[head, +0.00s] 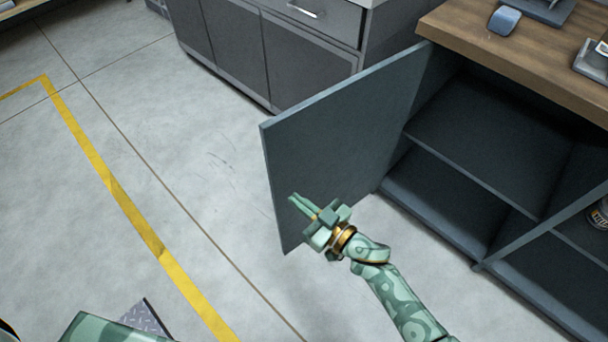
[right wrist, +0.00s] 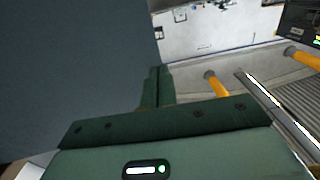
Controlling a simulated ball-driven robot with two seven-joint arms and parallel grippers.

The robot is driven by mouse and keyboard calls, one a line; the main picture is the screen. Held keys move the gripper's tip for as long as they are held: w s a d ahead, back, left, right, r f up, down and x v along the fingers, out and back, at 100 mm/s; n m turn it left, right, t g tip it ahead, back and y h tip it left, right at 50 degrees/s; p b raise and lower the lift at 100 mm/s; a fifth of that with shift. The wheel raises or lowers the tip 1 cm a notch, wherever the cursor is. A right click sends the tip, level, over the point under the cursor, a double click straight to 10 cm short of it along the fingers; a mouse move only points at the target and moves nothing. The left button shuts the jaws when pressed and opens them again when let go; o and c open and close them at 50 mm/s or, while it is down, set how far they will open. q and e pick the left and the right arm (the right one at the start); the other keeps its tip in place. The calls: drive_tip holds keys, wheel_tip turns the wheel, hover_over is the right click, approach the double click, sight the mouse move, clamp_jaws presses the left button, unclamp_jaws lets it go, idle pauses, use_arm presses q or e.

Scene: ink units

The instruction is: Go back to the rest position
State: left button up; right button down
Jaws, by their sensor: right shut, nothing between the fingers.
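My right gripper (head: 299,204) is shut and empty in the head view. It is in front of the open cabinet door (head: 335,130), near the door's lower part; I cannot tell whether it touches the door. In the right wrist view the shut fingers of my right gripper (right wrist: 158,86) show beside a large dark blue-grey surface on the left, which looks like the door (right wrist: 70,65). My left gripper is not in view.
The open cabinet (head: 480,140) with empty-looking shelves stands at the right under a wooden top (head: 480,45). A can (head: 598,214) sits inside at the right edge. Grey drawers (head: 280,50) stand behind. The floor (head: 190,150) with yellow lines is clear at the left.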

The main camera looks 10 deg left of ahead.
drive_tip(key=s+d+f+m+t+h+p, duration=0.2)
drive_tip(key=d+f+h, duration=0.6)
drive_tip(key=d+f, duration=0.5)
drive_tip(key=s+d+f+m+g+h+p, duration=0.2)
drive_tip(key=s+d+f+g+h, duration=0.15)
drive_tip(key=s+d+f, duration=0.45)
use_arm(q)
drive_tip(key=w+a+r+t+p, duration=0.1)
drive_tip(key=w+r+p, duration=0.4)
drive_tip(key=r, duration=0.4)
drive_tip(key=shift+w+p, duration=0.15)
drive_tip(key=shift+p, duration=0.15)
use_arm(e)
drive_tip(key=s+d+f+m+g+h, duration=0.1)
drive_tip(key=s+d, duration=0.3)
drive_tip(key=s, duration=0.9)
drive_tip(key=s+d+f+m+g+h, duration=0.1)
drive_tip(key=s+d+g, duration=0.3)
drive_tip(key=s, duration=0.9)
drive_tip(key=s+d+m+g+h, duration=0.2)
drive_tip(key=s+d, duration=0.2)
drive_tip(key=s, duration=0.9)
drive_tip(key=shift+s+d+f+g, duration=0.15)
drive_tip(key=shift+d+f+g, duration=0.05)
drive_tip(key=shift+f+g, duration=0.2)
